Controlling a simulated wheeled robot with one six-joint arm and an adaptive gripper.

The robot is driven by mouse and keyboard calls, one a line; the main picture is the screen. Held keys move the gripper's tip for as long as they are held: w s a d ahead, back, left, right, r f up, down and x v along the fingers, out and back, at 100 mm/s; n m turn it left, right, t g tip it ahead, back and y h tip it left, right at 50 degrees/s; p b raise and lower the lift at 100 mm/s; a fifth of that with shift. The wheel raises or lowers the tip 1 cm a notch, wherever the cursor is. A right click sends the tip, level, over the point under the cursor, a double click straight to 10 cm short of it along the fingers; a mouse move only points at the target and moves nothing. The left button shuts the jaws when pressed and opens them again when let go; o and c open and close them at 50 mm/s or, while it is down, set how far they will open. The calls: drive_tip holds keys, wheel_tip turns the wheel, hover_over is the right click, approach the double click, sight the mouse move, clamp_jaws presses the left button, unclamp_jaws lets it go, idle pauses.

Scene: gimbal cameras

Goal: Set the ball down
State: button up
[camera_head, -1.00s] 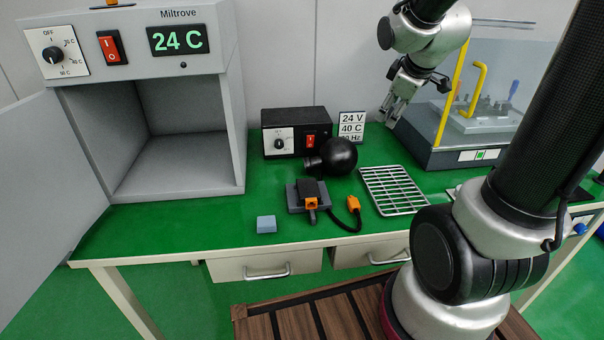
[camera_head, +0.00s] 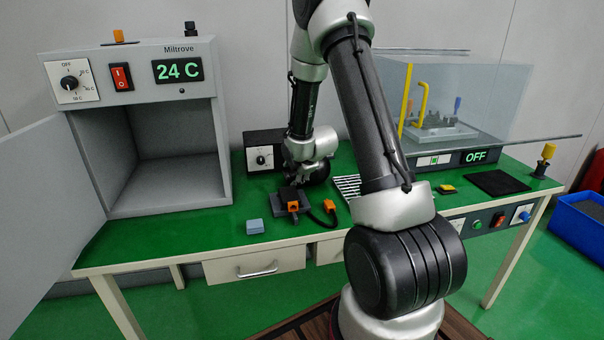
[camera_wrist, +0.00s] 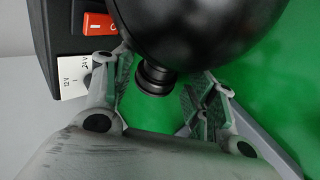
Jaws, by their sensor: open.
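The black ball (camera_head: 318,174) sits on the green bench top in front of the small black power box, partly hidden behind my gripper in the head view. In the wrist view the ball (camera_wrist: 200,30) fills the top of the picture, with its short ridged neck (camera_wrist: 155,78) pointing toward my gripper. My gripper (camera_wrist: 158,95) is open, with one finger on each side of the neck. I cannot tell whether the fingers touch it. In the head view my gripper (camera_head: 300,165) is low over the bench.
The power box (camera_head: 262,150) stands close behind and left. An orange-ended plug device (camera_head: 291,201) with a cable and a blue block (camera_head: 255,226) lie in front. A wire rack (camera_head: 347,186) is to the right. An open oven (camera_head: 150,150) stands left, a clear-hooded machine (camera_head: 440,110) right.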

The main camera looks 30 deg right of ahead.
drive_tip(key=x, duration=0.2)
drive_tip(key=shift+w+f, duration=0.2)
drive_tip(key=c, duration=1)
drive_tip(key=shift+r, duration=0.15)
drive_tip(key=shift+c, duration=0.7)
